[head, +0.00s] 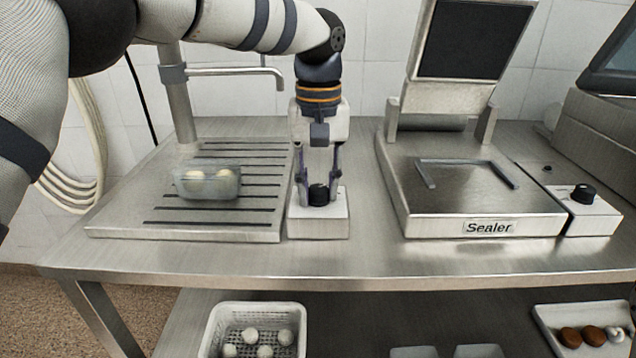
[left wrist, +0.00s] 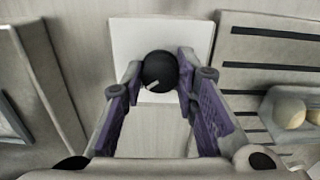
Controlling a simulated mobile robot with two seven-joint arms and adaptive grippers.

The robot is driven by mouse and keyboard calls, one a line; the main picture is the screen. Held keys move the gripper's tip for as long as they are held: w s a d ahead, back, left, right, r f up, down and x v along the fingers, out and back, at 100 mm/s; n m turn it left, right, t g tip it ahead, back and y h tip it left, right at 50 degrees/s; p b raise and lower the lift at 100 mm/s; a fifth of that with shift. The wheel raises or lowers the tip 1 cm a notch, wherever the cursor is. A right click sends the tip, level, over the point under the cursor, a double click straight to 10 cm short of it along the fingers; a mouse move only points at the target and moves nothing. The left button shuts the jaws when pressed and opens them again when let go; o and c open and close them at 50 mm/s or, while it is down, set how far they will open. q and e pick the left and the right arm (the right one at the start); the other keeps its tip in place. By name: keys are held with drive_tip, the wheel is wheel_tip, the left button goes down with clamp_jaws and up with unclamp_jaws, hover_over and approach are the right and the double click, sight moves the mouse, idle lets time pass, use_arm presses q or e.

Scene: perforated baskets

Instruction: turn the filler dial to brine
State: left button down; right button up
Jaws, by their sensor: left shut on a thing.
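The filler dial is a black round knob (head: 319,194) on a small white box (head: 318,222) at the right edge of the filler's slotted tray (head: 130,222). In the left wrist view the knob (left wrist: 160,71) shows a pale pointer mark aimed to the lower left of that picture. My left gripper (head: 318,190) comes down from above and is shut on the knob, with one finger on each side. It also shows in the left wrist view (left wrist: 158,80). Any brine label is too small or hidden to read. My right gripper is not in view.
A clear tub (head: 207,184) with pale balls stands on the slotted tray under the spout (head: 235,72). A sealer (head: 480,205) with its lid up and its own black dial (head: 583,194) stands to the right. A white basket (head: 212,325) sits on the shelf below.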

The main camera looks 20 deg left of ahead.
use_arm(q)
drive_tip(key=m, duration=1.2)
drive_tip(key=shift+m, duration=2.2)
drive_tip(key=c, duration=1.2)
unclamp_jaws()
drive_tip(key=shift+c, duration=0.2)
